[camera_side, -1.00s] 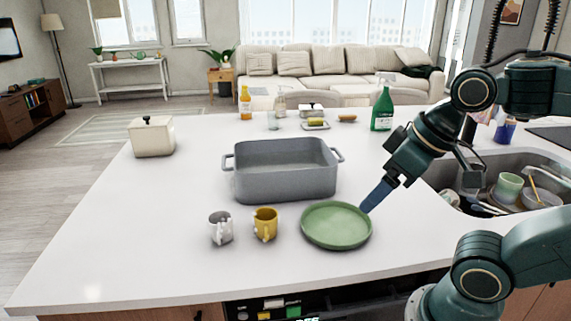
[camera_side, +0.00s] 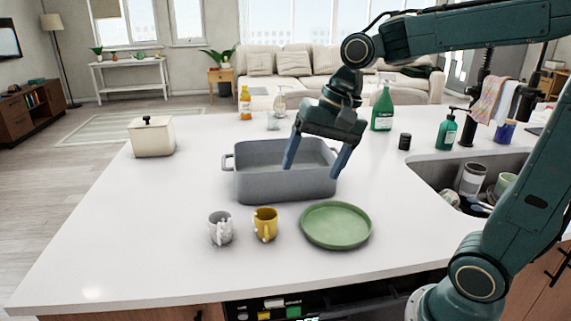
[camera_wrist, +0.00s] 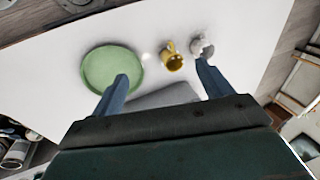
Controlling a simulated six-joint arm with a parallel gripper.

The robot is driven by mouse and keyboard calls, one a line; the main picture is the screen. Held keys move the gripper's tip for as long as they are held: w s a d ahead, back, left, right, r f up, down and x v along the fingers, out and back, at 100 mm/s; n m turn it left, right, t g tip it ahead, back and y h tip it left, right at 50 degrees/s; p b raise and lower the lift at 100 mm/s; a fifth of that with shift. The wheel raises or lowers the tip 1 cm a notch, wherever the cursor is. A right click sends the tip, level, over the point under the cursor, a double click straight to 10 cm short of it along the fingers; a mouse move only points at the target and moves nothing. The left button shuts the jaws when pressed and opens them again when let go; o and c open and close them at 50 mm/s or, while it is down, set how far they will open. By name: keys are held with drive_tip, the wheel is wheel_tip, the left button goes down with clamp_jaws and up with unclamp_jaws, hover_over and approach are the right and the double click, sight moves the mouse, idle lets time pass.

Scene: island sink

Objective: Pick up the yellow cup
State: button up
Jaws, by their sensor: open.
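The yellow cup (camera_side: 265,224) stands upright on the white counter, between a white-grey mug (camera_side: 221,228) on its left and a green plate (camera_side: 336,225) on its right. My gripper (camera_side: 314,168) is open and empty, its blue fingers spread and pointing down over the grey basin behind the cup. In the wrist view the yellow cup (camera_wrist: 172,57) lies ahead of the gap between the fingertips (camera_wrist: 163,78), clear of both. There the green plate (camera_wrist: 112,70) is partly covered by the left finger and the mug (camera_wrist: 202,47) is near the right fingertip.
The grey basin (camera_side: 255,182) stands behind the cups. A cream canister (camera_side: 152,138) is at the back left, bottles including a green one (camera_side: 382,110) at the back. The sink (camera_side: 440,172) with dishes is at the right. The counter's front left is clear.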

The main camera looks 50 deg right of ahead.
drive_tip(key=w+d+f+m+g+y, duration=0.1)
drive_tip(key=w+d+f+m, duration=0.1)
drive_tip(key=w+f+m, duration=0.2)
drive_tip(key=w+d+f+m+g+y, duration=0.1)
drive_tip(key=w+d+f+m, duration=0.2)
drive_tip(key=w+m, duration=0.3)
drive_tip(key=w+f, duration=0.1)
drive_tip(key=w, duration=0.1)
drive_tip(key=shift+w+d+f+g+y, duration=0.15)
drive_tip(key=shift+w+d+g+y, duration=0.15)
drive_tip(key=shift+w+y, duration=0.1)
drive_tip(key=shift+f, duration=0.1)
approach(261, 236)
drive_tip(key=shift+w+f, duration=0.2)
drive_tip(key=shift+f, duration=0.35)
drive_tip(key=shift+w+f, duration=0.15)
drive_tip(key=shift+f, duration=0.4)
drive_tip(key=shift+x, duration=2.6)
